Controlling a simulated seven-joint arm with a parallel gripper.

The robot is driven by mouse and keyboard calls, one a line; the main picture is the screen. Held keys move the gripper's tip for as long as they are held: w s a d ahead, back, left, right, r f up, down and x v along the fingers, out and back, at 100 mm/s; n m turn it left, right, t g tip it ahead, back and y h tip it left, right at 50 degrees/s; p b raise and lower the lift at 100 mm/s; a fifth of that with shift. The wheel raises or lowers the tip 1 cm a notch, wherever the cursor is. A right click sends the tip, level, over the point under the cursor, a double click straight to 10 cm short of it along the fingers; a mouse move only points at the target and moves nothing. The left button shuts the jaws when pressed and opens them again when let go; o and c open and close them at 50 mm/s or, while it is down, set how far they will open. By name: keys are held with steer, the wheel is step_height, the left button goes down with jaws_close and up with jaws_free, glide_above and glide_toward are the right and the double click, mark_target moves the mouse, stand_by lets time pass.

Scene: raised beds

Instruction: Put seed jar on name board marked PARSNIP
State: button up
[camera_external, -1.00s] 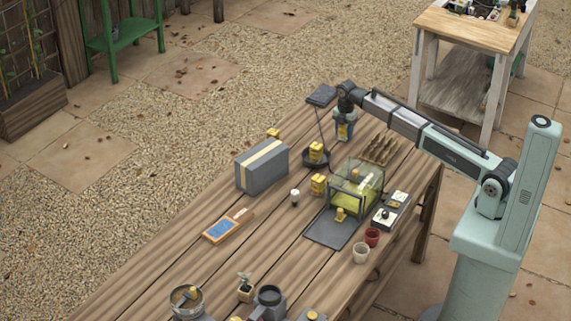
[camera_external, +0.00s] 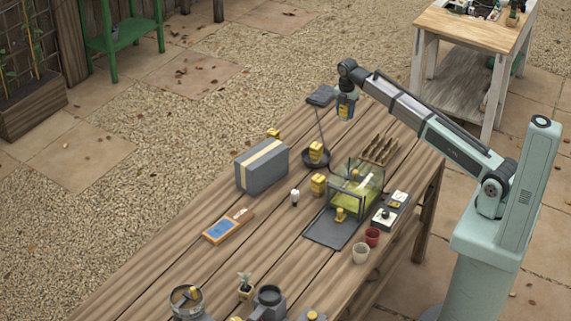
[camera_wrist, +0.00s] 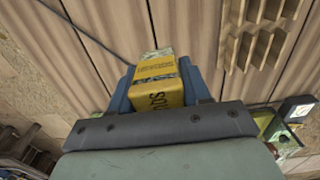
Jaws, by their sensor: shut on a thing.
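My gripper (camera_external: 346,112) is shut on a yellow seed jar (camera_external: 344,113) and holds it above the far end of the table. In the wrist view the jar (camera_wrist: 158,82) sits between the blue fingers, with dark lettering on its yellow side, partly cut off by the gripper body. No board with readable PARSNIP lettering shows. A dark flat board (camera_external: 321,95) lies at the table's far end, just left of the gripper; any writing on it is too small to read.
A grey box (camera_external: 262,166), a dark pan (camera_external: 316,160) with a yellow item, a glass case (camera_external: 370,190), a wooden rack (camera_external: 381,150) and a dark slab (camera_external: 325,232) stand on the table. Several similar yellow items are scattered about. The left middle planks are mostly clear.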

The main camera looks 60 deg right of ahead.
step_height(320, 180, up, 8)
steer(key=shift+f, duration=0.15)
steer(key=w+a+n, duration=0.1)
steer(key=w+a, duration=0.3)
steer(key=a, duration=0.6)
steer(key=w+a+n, duration=0.2)
steer(key=w+a, duration=0.2)
steer(key=a, duration=0.5)
steer(key=w+a+n, duration=0.1)
steer(key=w+a, duration=0.3)
steer(key=a, duration=1.3)
steer(key=w+a+n, duration=0.1)
steer(key=a, duration=0.6)
steer(key=a+n, duration=0.1)
steer(key=a, duration=0.6)
steer(key=shift+w+a, duration=0.1)
steer(key=shift+w, duration=0.05)
steer(key=n, duration=0.2)
glide_above(228, 222)
steer(key=shift+f, duration=7.7)
